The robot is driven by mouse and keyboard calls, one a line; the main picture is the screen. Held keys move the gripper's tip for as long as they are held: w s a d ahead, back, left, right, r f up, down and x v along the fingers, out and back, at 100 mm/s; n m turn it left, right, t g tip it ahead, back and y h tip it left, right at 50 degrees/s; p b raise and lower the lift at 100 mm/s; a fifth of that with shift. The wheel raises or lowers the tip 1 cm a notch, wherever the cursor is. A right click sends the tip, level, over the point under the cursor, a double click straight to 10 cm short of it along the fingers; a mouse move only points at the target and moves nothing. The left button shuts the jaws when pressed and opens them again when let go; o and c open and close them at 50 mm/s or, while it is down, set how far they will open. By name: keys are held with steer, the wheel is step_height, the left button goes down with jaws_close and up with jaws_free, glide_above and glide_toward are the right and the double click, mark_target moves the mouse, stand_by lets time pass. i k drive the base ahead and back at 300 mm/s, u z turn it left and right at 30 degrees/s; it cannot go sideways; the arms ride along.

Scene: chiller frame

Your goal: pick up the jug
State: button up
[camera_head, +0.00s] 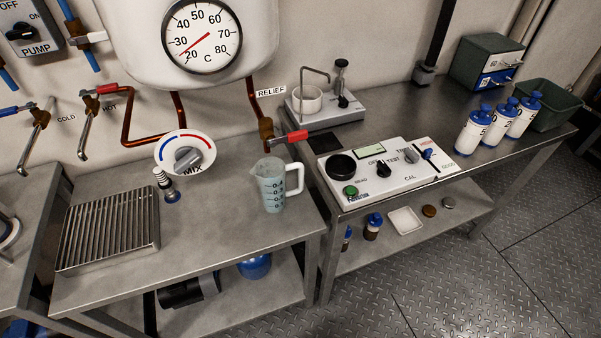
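The jug (271,187) is a clear measuring jug with dark scale marks and a white handle on its right side. It stands upright near the right end of the grey metal bench (215,240). It looks partly filled with something pale blue, though I cannot be sure of this. Nothing touches the jug from above. My gripper does not show in this view.
A slatted drain grate (108,228) lies on the bench's left. A MIX dial (186,155) and a red-handled relief valve (288,137) are behind the jug. Right of it, a second bench carries a control panel (385,170) and white bottles (475,130).

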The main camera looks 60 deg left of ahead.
mark_target(269, 172)
steer(key=u, duration=0.3)
steer(key=i, duration=0.65)
steer(key=u, duration=1.25)
steer(key=i, duration=0.6)
steer(key=u, duration=0.6)
